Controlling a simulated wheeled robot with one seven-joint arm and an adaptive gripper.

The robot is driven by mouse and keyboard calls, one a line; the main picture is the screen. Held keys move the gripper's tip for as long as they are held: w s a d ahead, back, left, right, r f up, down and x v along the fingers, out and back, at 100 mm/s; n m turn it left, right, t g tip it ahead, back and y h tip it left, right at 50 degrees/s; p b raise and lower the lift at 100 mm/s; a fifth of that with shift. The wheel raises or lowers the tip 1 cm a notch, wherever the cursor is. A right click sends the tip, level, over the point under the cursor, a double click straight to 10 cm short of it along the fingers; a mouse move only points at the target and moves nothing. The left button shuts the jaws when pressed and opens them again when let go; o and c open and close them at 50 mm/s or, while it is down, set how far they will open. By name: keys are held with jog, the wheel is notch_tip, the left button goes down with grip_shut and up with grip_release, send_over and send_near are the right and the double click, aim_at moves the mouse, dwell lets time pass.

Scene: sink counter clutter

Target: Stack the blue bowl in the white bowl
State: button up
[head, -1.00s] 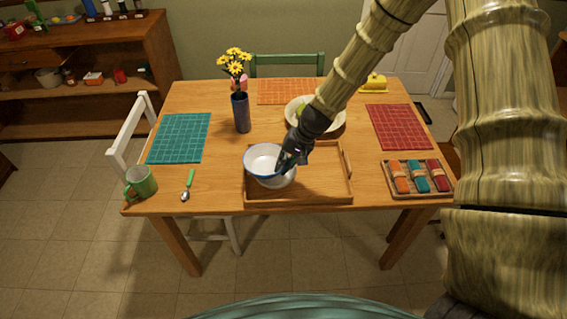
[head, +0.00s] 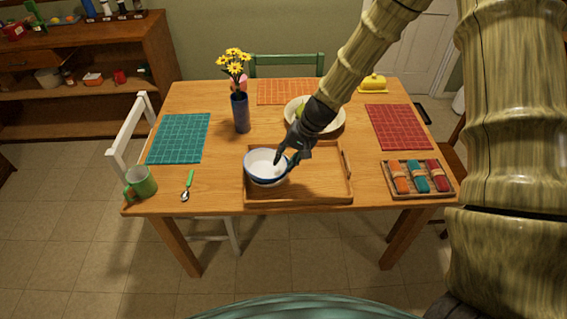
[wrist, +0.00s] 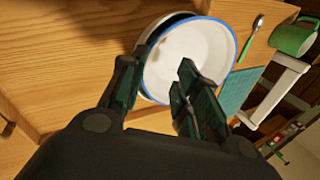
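The blue bowl (head: 262,161) has a white inside and a blue rim, and sits low over the tray's left part. In the wrist view the blue bowl (wrist: 196,55) lies over the white bowl (wrist: 161,28), whose pale edge shows at the upper left. The white bowl is mostly hidden, so I cannot tell how deeply the blue bowl sits in it. My gripper (head: 284,163) is at the blue bowl's right side. In the wrist view my gripper (wrist: 158,88) has its fingers apart, one inside the bowl and one outside, with the rim between.
The wooden tray (head: 325,190) has bare room right of the bowls. A wide bowl with fruit (head: 333,125) stands behind my gripper. A vase of yellow flowers (head: 241,113) stands behind left, a green mug (head: 140,182) and spoon (head: 187,186) left, a napkin tray (head: 418,194) right.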

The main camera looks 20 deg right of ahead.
jog(key=b+v, duration=0.1)
jog(key=v, duration=0.8)
jog(key=shift+d+r, duration=0.2)
jog(key=shift+r, duration=0.15)
jog(key=shift+s, duration=0.1)
